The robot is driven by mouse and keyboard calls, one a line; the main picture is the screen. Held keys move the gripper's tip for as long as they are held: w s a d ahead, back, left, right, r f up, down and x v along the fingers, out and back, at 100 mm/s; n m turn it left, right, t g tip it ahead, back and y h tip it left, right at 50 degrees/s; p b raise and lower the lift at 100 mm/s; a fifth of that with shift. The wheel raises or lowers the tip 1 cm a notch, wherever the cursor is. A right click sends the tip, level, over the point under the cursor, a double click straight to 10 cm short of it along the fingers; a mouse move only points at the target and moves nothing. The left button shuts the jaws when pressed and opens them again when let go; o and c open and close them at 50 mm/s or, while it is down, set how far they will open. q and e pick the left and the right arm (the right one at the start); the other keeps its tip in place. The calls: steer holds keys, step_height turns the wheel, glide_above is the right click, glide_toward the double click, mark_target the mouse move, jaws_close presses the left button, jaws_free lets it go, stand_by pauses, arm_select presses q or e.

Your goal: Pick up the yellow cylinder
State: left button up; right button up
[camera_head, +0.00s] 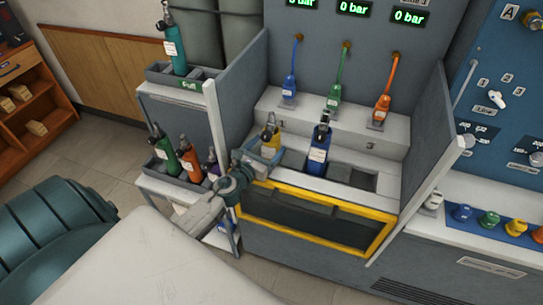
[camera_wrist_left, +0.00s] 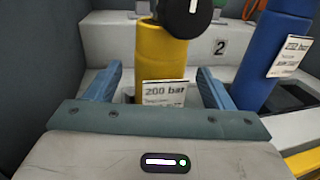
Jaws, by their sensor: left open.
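The yellow cylinder (camera_head: 271,141) stands upright in the left slot of the testbench, with a dark valve on top. In the left wrist view the yellow cylinder (camera_wrist_left: 160,62) has a white label reading "200 bar" and stands between the two blue fingers. My left gripper (camera_head: 264,157) is open, its fingers on either side of the cylinder with gaps visible; it also shows in the left wrist view (camera_wrist_left: 160,78). The cylinder's lower end is hidden by my gripper. My right gripper is not in view.
A blue cylinder (camera_head: 319,152) stands just right of the yellow one. A grey side panel (camera_head: 240,85) rises close on the left. A yellow-framed front (camera_head: 315,233) lies below. Green and orange cylinders (camera_head: 191,160) stand on a side rack. Three coloured hoses (camera_head: 335,85) hang behind.

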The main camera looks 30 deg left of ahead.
mark_target(267, 147)
arm_select(q)
steer(key=shift+w, duration=1.45)
steer(key=c, duration=1.2)
steer(key=shift+r, duration=0.1)
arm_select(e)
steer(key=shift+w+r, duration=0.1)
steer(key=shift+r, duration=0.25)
arm_select(q)
steer(key=shift+p, duration=0.3)
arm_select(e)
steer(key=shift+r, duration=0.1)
